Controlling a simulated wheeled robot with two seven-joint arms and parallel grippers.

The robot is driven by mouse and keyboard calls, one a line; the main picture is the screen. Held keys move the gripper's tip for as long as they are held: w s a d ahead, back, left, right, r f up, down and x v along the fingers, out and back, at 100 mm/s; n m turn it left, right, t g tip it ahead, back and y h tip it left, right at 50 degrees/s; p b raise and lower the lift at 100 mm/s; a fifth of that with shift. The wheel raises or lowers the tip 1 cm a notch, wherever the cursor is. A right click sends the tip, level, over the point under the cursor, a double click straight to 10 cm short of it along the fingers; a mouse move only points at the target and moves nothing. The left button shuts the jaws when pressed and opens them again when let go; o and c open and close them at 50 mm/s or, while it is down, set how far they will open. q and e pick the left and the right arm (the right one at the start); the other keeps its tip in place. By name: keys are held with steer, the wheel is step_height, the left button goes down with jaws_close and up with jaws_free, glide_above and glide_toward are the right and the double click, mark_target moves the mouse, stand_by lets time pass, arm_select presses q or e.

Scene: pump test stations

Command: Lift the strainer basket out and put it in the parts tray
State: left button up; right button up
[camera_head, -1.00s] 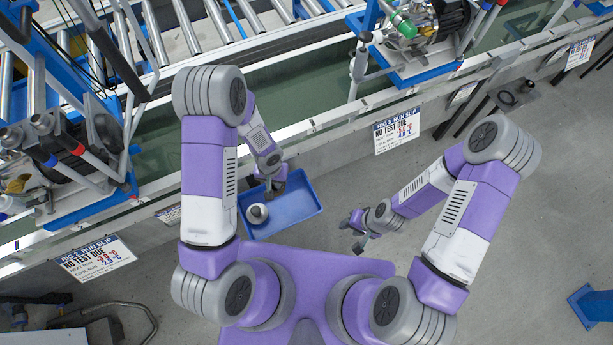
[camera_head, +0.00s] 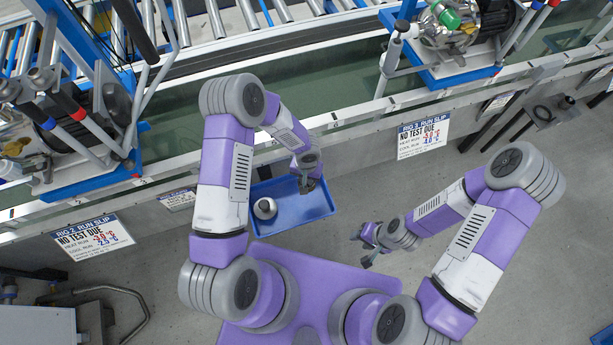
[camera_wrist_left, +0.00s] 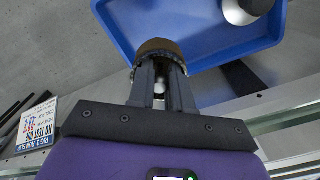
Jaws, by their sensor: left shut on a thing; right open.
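The blue parts tray (camera_head: 290,221) lies in front of the bench, beyond my purple base. A round pale part with a dark middle (camera_head: 265,208) lies in its left half; it also shows in the left wrist view (camera_wrist_left: 243,8). My left gripper (camera_head: 309,184) is over the tray's far right part. In the left wrist view it (camera_wrist_left: 160,68) is shut on a brown, rounded thing with a dark rim, apparently the strainer basket (camera_wrist_left: 158,47), which overlaps the tray's edge in that view. Its height above the tray cannot be told. My right gripper (camera_head: 368,248) is open and empty, right of the tray.
The bench rail with the rig 2 slip (camera_head: 92,238) and rig 3 slip (camera_head: 423,136) runs behind the tray. Pump rigs stand on it at left (camera_head: 80,130) and upper right (camera_head: 455,40). A grey bracket (camera_head: 543,114) juts out at right. The tray's right half looks clear.

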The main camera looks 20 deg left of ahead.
arm_select(q)
steer(key=shift+f+b, duration=3.2)
steer(key=shift+f, duration=2.75)
steer(key=o, duration=0.5)
steer(key=shift+r, duration=0.1)
steer(key=shift+r+p, duration=2)
steer(key=shift+r, duration=1.65)
